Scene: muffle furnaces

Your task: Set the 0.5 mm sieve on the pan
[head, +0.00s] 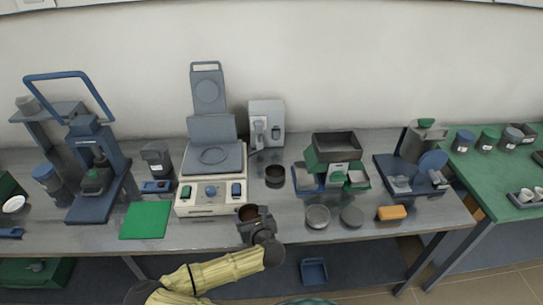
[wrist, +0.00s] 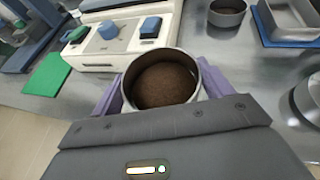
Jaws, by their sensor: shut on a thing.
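My gripper (wrist: 160,95) is shut on a round metal vessel (wrist: 187,57) with brown granular material inside. Its two purple fingers press its sides, and it is roughly upright. In the head view the held vessel (head: 249,212) is at the bench's front edge, below the white press. A dark round vessel (head: 275,174) stands on the bench behind it. A grey open round vessel (head: 317,213) and a flat grey disc (head: 352,216) lie to the right. No size marks are readable, so I cannot tell which is the 0.5 mm sieve or the pan.
A white press (head: 211,200) with a raised lid stands behind my gripper. A green mat (head: 146,220) lies left. A green and grey box device (head: 334,150), an orange block (head: 391,213) and a blue machine (head: 408,178) are right. Bare bench lies between my gripper and the grey vessel.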

